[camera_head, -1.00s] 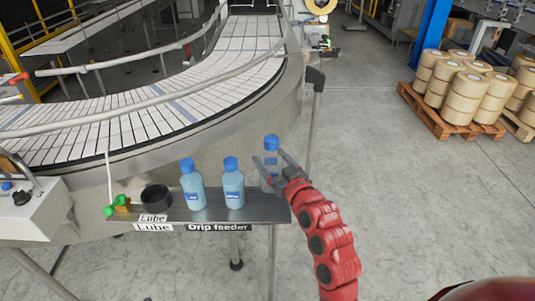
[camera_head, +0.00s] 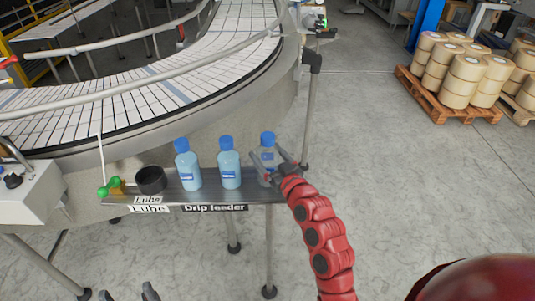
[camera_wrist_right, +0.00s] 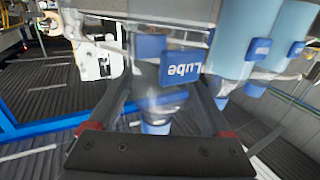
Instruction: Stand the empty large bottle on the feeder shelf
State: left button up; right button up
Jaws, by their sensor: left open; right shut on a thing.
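The empty large bottle (camera_head: 267,153) is clear with a blue cap, at the right end of the feeder shelf (camera_head: 262,196). My right gripper (camera_head: 277,163) is shut on it, and its fingers hide part of its lower body. The bottle looks upright, its cap about level with its neighbours' caps; I cannot tell whether its base touches the shelf. In the right wrist view the clear bottle (camera_wrist_right: 145,75) lies between the fingers, its cap pointing down in the picture. My left gripper (camera_head: 130,293) shows only as two spread fingertips at the bottom edge, open and empty.
Two blue-filled bottles (camera_head: 188,170) (camera_head: 229,169) stand on the shelf left of the empty one, with a small gap. A black ring-shaped cup (camera_head: 150,180) and a green valve (camera_head: 110,187) are further left. The curved conveyor (camera_head: 150,95) runs behind.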

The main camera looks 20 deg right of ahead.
jog(key=shift+f+b, duration=0.35)
jog(key=shift+b, duration=0.05)
jog(key=o, duration=1.3)
jog(key=shift+s, duration=0.2)
jog(key=s+b, duration=0.1)
jog(key=s, duration=0.2)
jog(key=s+d+b, duration=0.1)
jog(key=s, duration=0.2)
jog(key=shift+d+f+b, duration=0.2)
jog(key=shift+b, duration=0.2)
jog(key=shift+s+d+r, duration=0.1)
jog(key=shift+s+d, duration=0.15)
jog(key=shift+s, duration=0.8)
jog(key=p, duration=0.8)
send_near(274, 165)
jog(key=shift+s+d+r, duration=0.1)
jog(key=shift+s+d, duration=0.05)
jog(key=shift+s, duration=0.85)
jog(key=shift+s+d+r, duration=0.1)
jog(key=shift+s+d, duration=0.05)
jog(key=shift+s, duration=0.9)
